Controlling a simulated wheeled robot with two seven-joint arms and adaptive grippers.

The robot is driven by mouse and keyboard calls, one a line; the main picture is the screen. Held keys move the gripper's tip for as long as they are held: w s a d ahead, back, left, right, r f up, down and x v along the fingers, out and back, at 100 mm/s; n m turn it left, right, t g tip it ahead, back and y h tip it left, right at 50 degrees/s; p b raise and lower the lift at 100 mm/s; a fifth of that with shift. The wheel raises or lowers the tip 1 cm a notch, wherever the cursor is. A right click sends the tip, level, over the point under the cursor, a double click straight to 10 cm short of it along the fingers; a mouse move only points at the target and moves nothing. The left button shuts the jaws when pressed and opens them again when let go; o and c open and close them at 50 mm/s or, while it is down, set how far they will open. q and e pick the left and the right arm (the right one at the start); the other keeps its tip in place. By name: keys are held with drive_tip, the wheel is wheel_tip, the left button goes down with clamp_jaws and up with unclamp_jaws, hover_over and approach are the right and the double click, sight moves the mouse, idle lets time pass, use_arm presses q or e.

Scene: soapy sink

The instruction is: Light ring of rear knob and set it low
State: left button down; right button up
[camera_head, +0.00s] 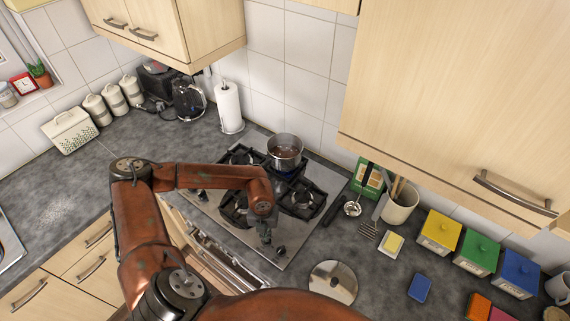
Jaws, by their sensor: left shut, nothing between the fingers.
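The gas hob (312,221) has black grates over its burners. A metal pot (285,154) with brownish contents stands on the back burner, and a bluish tint shows just below it. A dark knob (280,250) is at the hob's front right, and another knob (203,195) is at the front left. My left arm covers part of the knob row, and I cannot tell which knob is for the rear ring. My left gripper (266,239) is shut and empty, pointing down over the hob's front right, just left of the front right knob. My right gripper is not in view.
A round lid (333,282) lies on the worktop right of the hob. A ladle (352,208), a utensil pot (400,204) and a yellow sponge dish (391,244) are further right. Wall cupboards (460,90) overhang the right side. The left worktop (55,200) has free room.

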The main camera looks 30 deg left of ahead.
use_arm(q)
drive_tip(key=shift+r+p, duration=1.8)
drive_tip(key=shift+r, duration=1.7)
